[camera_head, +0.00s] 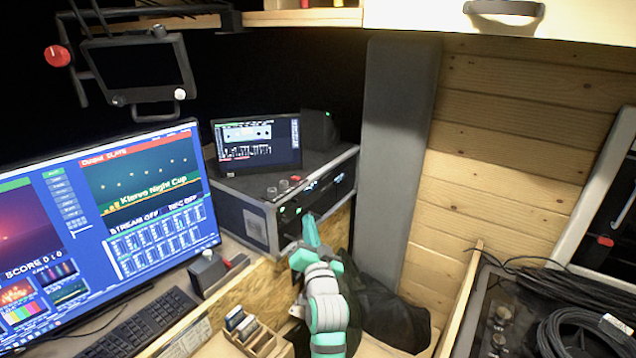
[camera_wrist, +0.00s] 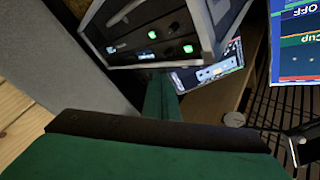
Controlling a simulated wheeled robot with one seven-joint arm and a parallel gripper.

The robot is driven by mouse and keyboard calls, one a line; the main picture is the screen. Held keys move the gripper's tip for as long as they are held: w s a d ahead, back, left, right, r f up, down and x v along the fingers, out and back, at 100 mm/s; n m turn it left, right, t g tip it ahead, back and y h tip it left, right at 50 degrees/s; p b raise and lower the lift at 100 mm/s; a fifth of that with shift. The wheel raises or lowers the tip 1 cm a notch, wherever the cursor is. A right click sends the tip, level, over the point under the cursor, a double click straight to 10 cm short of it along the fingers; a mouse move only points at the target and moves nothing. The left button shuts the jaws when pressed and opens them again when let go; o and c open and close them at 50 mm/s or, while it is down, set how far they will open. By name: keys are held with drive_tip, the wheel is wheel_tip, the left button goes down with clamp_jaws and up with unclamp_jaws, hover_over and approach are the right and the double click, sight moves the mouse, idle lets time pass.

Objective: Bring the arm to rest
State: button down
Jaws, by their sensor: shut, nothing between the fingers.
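The case front with green lights (camera_wrist: 150,38) is just beyond the fingertips in that view. I cannot tell from the pictures how wide the gap to the case is. My white and teal arm reaches up from the bottom middle of the head view.
A large monitor (camera_head: 150,205) and a keyboard (camera_head: 140,328) are at left. A small screen (camera_head: 257,143) sits on the case. A card box (camera_head: 248,335) is left of my arm. A dark bag (camera_head: 385,315) is beside it. Coiled cables (camera_head: 575,335) lie at right.

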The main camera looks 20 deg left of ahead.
drive_tip(key=s+d+f+h, duration=0.2)
drive_tip(key=s+d+f, duration=0.2)
drive_tip(key=s+f, duration=0.4)
drive_tip(key=s+d+f+m+h, duration=0.1)
drive_tip(key=s+d+f, duration=0.3)
drive_tip(key=s+f, duration=0.4)
drive_tip(key=s+d+f+h, duration=0.2)
drive_tip(key=s+d+f, duration=0.2)
drive_tip(key=s+f, duration=0.4)
drive_tip(key=s+d+n+h, duration=0.1)
drive_tip(key=s+d, duration=0.2)
drive_tip(key=s, duration=0.7)
drive_tip(key=s+d+n+g+h, duration=0.1)
drive_tip(key=s+d, duration=0.1)
drive_tip(key=s, duration=0.9)
drive_tip(key=s+d+n+g+h, duration=0.1)
drive_tip(key=s+d, duration=0.2)
drive_tip(key=s, duration=0.7)
drive_tip(key=shift+s+d+r, duration=0.15)
drive_tip(key=shift+d+r, duration=0.2)
